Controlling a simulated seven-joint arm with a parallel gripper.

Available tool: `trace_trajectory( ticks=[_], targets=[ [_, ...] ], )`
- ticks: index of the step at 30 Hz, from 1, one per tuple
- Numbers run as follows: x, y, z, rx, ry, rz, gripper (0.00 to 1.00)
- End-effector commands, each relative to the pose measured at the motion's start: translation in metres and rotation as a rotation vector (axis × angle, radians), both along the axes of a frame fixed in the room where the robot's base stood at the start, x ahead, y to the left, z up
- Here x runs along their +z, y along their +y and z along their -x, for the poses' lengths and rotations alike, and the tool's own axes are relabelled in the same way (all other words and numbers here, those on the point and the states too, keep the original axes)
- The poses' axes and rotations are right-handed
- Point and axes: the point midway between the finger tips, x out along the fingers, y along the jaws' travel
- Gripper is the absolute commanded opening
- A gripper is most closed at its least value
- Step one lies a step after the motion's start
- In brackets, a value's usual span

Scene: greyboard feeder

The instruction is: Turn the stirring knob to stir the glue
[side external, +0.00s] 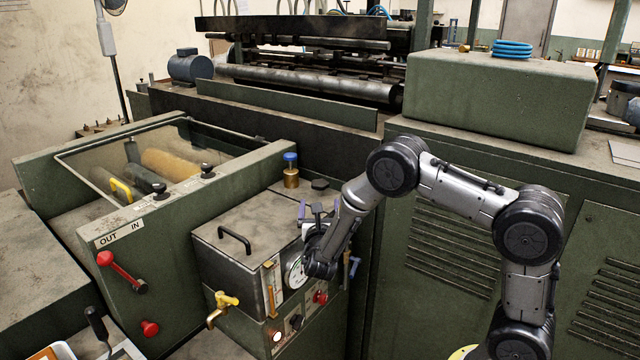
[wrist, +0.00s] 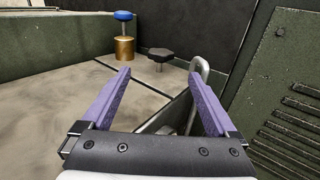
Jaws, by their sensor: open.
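A black lobed knob (side external: 320,184) on a short stem stands on the machine top behind the grey glue box (side external: 245,270); it looks like the stirring knob. In the wrist view the knob (wrist: 160,54) appears ahead of my gripper, roughly centred between the purple fingers but beyond their tips. My gripper (side external: 318,207) is above the right end of the glue box; in the wrist view my gripper (wrist: 159,73) is open, with nothing between the fingertips. The fingers and knob look apart.
A blue-topped brass fitting (wrist: 124,38) stands left of the knob, also in the side view (side external: 291,170). A grey metal lever or handle (wrist: 199,75) rises near the right finger. A green louvred cabinet (side external: 450,250) stands to the right. The box has a black handle (side external: 235,240).

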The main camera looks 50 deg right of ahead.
Motion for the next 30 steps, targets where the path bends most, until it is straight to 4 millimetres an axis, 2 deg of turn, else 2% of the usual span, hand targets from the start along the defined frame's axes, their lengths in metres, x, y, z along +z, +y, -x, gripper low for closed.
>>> trace_trajectory(
  ticks=[12,18,24,30],
  targets=[
    [0.001,-0.064,-0.045,-0.007,-0.003,0.000,0.94],
    [0.001,-0.089,-0.065,-0.005,-0.001,0.000,0.94],
    [0.001,-0.102,-0.075,-0.003,-0.002,0.001,0.94],
    [0.001,-0.104,-0.077,-0.003,-0.001,0.001,0.94]
  ],
)
